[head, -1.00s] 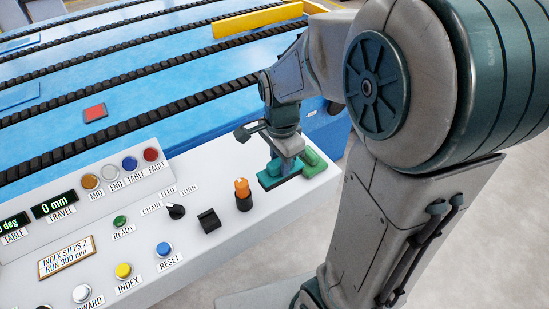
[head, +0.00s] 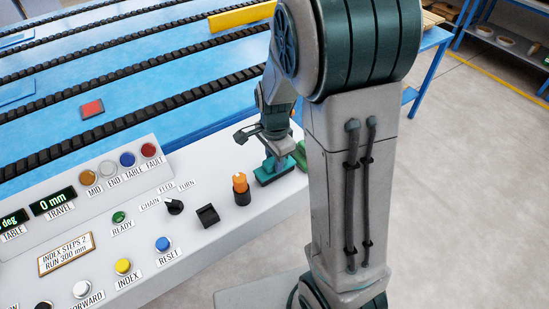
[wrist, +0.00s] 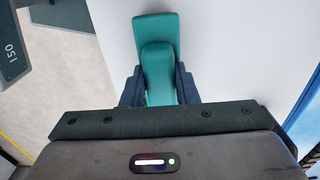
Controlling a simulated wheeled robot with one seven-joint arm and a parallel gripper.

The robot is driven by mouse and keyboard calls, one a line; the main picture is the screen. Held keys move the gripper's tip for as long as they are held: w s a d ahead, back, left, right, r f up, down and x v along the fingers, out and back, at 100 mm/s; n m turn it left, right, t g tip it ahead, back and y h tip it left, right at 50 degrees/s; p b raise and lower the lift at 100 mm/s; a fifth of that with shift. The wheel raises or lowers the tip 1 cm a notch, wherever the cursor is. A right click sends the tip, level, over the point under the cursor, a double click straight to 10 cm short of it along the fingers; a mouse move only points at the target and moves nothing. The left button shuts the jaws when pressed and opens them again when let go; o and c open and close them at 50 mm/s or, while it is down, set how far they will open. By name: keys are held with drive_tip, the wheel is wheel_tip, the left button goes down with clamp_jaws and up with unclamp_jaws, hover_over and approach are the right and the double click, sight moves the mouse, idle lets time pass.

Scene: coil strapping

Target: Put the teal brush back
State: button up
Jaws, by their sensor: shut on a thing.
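The teal brush is in the wrist view (wrist: 157,30), a flat block with a rounded grip part between my jaws. In the head view it shows as a teal block (head: 273,173) at the right end of the white console (head: 205,240). My gripper (head: 277,152) points down over it and is shut on it; both fingers flank the grip in the wrist view (wrist: 160,90). I cannot tell whether the brush touches the console top. A green piece (head: 300,157) shows just right of it, partly hidden by my arm; I cannot tell whether it belongs to the brush.
An orange-topped knob (head: 241,187) stands close to the brush on the console. Behind is a blue bed with black chains (head: 160,87). A blue table (head: 432,40) stands at the back right; floor between is clear.

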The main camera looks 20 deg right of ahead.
drive_tip(key=shift+f, duration=0.15)
drive_tip(key=o, duration=0.9)
drive_tip(key=shift+o, duration=0.2)
wheel_tip(320, 180, up, 12)
drive_tip(key=s+r+n+t, duration=0.2)
drive_tip(key=s+n+t, duration=0.1)
drive_tip(key=s+n, duration=1.1)
drive_tip(key=shift+r, duration=0.2)
